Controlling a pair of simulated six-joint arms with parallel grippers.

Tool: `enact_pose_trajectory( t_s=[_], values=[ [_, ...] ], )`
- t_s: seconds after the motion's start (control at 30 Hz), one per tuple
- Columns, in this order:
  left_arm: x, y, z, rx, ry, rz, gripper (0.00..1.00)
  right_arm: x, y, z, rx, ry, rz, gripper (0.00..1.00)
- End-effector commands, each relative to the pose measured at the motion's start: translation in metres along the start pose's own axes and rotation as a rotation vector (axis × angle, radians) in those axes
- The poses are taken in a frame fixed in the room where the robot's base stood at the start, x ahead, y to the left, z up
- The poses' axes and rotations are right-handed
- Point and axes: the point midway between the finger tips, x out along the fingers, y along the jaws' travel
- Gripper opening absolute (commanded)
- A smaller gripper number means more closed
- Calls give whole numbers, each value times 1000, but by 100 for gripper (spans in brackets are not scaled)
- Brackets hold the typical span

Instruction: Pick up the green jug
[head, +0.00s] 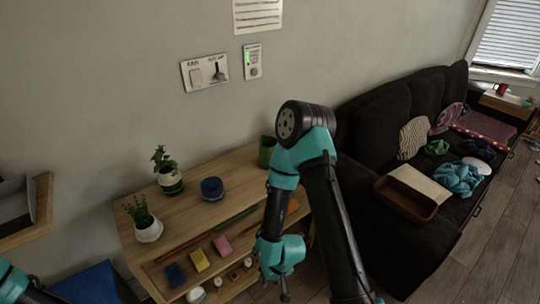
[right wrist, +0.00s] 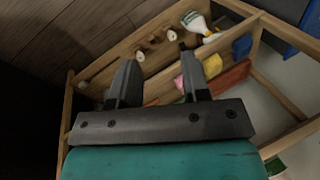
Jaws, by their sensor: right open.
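A dark green cylindrical thing, likely the green jug (head: 267,150), stands on the right end of the wooden shelf top, partly hidden behind my right arm. I cannot see a handle. My right gripper (head: 285,293) hangs low in front of the shelf, below and apart from the jug. In the right wrist view its two fingers (right wrist: 165,72) are apart with nothing between them. The jug cannot be made out in that view. Only a piece of my left arm shows at the lower left of the head view; its gripper is out of frame.
The shelf top (head: 222,172) also holds a blue pot (head: 212,189) and two potted plants (head: 170,180) (head: 148,228). Several small coloured items lie on the level below, including a pink block (head: 222,245). A dark sofa (head: 380,125) stands to the right.

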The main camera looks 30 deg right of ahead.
Motion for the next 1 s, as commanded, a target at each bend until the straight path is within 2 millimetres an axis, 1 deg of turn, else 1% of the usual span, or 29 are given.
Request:
enact_pose_trajectory(
  t_s=[0.03, 0.07, 0.4, 0.47, 0.67, 0.73, 0.77, 0.87, 0.97, 1.0],
  values=[
    [0, 0, 0, 0, 0, 0, 94, 0, 0, 0, 0, 0, 0, 45],
    [0, 0, 0, 0, 0, 0, 94, 0, 0, 0, 0, 0, 0, 48],
    [0, 0, 0, 0, 0, 0, 94, 0, 0, 0, 0, 0, 0, 81],
    [0, 0, 0, 0, 0, 0, 94, 0, 0, 0, 0, 0, 0, 86],
    [0, 0, 0, 0, 0, 0, 94, 0, 0, 0, 0, 1, 0, 86],
    [0, 0, 0, 0, 0, 0, 94, -1, -1, -5, -6, 8, 0, 86],
    [0, 0, 0, 0, 0, 0, 94, -2, -2, -10, -11, 14, 0, 86],
    [0, 0, 0, 0, 0, 0, 94, -10, -10, -36, -40, 51, -1, 86],
    [0, 0, 0, 0, 0, 0, 94, -27, -26, -83, -93, 115, -4, 86],
    [0, 0, 0, 0, 0, 0, 94, -38, -36, -106, -120, 147, -6, 86]
  ],
)
